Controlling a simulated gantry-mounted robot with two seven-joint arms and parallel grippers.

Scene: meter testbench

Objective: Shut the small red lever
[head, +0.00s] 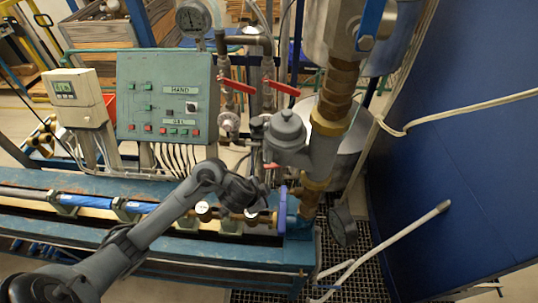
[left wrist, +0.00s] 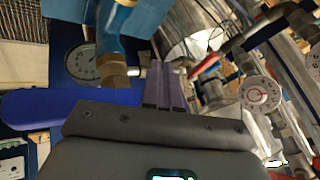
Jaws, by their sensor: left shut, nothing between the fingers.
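Two red levers, a left one (head: 238,86) and a right one (head: 283,88), sit on the vertical pipes beside the green panel in the head view. A smaller red piece (head: 271,166), likely the small red lever, shows lower down, just above my left gripper (head: 266,190). In the left wrist view a red lever (left wrist: 205,66) lies just to the right of the fingertips (left wrist: 170,68). My left gripper is shut and empty. Whether its fingers touch the lever cannot be told. My right gripper is not in view.
A blue handle (head: 282,212) stands right of my left gripper, by the brass pipe fitting. The grey meter body (head: 287,132) and thick pipe are close above it. A green control panel (head: 165,95) stands behind left, and a blue wall (head: 455,130) at right.

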